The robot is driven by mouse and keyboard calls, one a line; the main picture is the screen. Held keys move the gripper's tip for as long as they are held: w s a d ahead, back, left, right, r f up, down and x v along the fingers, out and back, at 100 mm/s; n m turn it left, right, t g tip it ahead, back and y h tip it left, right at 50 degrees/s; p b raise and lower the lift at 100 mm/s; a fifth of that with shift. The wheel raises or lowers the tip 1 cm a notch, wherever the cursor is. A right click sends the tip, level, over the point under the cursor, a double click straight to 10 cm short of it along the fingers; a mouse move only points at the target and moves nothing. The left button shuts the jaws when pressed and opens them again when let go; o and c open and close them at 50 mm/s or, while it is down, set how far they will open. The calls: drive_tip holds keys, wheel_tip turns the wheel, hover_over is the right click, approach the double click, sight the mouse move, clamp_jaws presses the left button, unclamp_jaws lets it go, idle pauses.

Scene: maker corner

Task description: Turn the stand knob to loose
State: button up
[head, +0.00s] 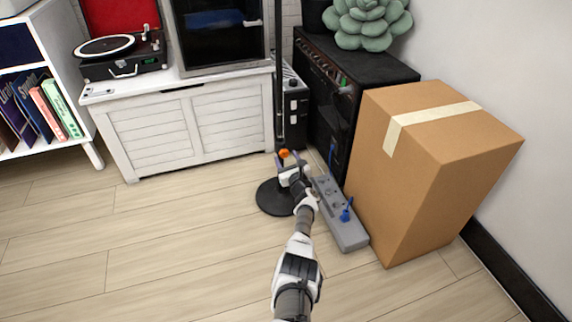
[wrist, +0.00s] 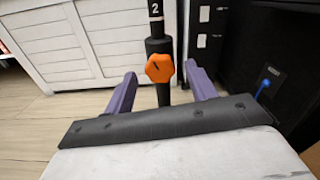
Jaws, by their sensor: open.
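The stand is a dark upright pole (head: 279,85) on a round black base (head: 272,198) on the floor. Its orange knob (wrist: 159,68) faces me on a black collar in the wrist view. The knob also shows small in the head view (head: 284,153). A white "2" is marked on the pole just above the collar. My gripper (wrist: 158,84) is open, with one purple finger to each side of the knob. The knob appears between and beyond the fingertips, and I see no contact. In the head view my gripper (head: 291,161) is at the knob, above the base.
A grey power strip (head: 345,232) with a blue plug lies right of the base. A cardboard box (head: 425,185) stands further right. A black amplifier (head: 335,110) and a white cabinet (head: 160,135) are behind. The floor at left is clear.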

drive_tip(key=shift+w+a+b, duration=0.2)
drive_tip(key=shift+w+b, duration=0.25)
drive_tip(key=shift+w, duration=0.15)
drive_tip(key=shift+c, duration=0.5)
drive_tip(key=c, duration=0.9)
drive_tip(key=shift+f+n+b, duration=0.1)
drive_tip(key=shift+n+b, duration=0.25)
drive_tip(key=shift+n, duration=0.45)
drive_tip(key=o, duration=1)
